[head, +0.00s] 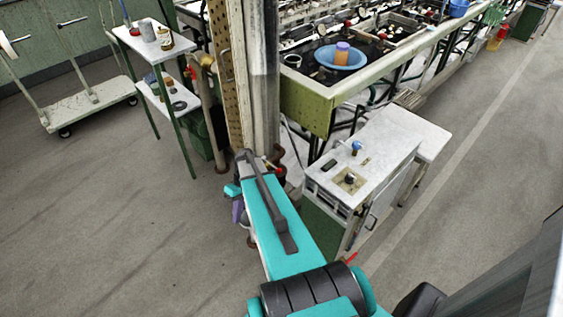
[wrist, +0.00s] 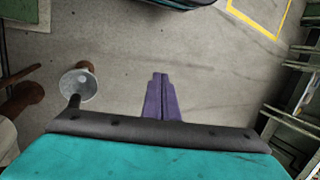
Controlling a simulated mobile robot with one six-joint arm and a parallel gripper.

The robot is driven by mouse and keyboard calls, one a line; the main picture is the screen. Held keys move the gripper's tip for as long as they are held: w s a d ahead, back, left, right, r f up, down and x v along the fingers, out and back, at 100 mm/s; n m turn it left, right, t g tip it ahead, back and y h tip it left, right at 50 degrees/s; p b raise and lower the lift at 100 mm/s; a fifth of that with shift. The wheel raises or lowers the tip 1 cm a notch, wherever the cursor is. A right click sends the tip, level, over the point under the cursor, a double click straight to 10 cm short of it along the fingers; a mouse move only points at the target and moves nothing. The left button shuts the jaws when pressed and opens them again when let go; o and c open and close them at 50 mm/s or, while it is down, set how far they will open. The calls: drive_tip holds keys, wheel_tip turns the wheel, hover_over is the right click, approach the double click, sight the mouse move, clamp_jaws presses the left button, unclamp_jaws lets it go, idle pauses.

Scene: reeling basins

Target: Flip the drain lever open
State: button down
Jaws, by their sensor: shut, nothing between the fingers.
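My gripper (wrist: 160,78) shows in the wrist view as two purple fingers pressed together over bare floor, with nothing between them. In the head view its purple fingers (head: 238,211) show left of my teal arm, low by the foot of the post. I cannot tell for sure which part is the drain lever. A small red piece (head: 350,258) shows at the lower edge of the white-topped cabinet (head: 375,150), right of my arm. Another red piece (head: 281,173) shows beside the post, partly hidden by my arm. No lever is clear in the wrist view.
A grey round cup-like part (wrist: 78,86) on a brown pipe is left of my fingers. A tall post (head: 263,75) stands behind my arm. The green basin bench (head: 305,105) is behind the cabinet. A small table (head: 150,42) and a trolley (head: 90,105) stand left. Floor at left is clear.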

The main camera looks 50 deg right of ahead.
drive_tip(key=w+d+r+t+b, duration=0.1)
drive_tip(key=w+d+r+t, duration=0.2)
drive_tip(key=d, duration=0.7)
drive_tip(key=t+b, duration=0.2)
approach(271, 164)
drive_tip(key=d, duration=0.1)
drive_tip(key=s+d+r+t, duration=0.1)
drive_tip(key=s+d+r, duration=0.2)
drive_tip(key=d, duration=0.3)
drive_tip(key=shift+s+b, duration=0.4)
drive_tip(key=shift+s, duration=0.2)
drive_tip(key=shift+a, duration=0.1)
drive_tip(key=w+a+f+p, duration=0.2)
drive_tip(key=w+a+f, duration=0.2)
drive_tip(key=a+f, duration=0.4)
drive_tip(key=shift+f+p, duration=0.4)
drive_tip(key=shift+f, duration=0.05)
drive_tip(key=shift+s+d, duration=0.15)
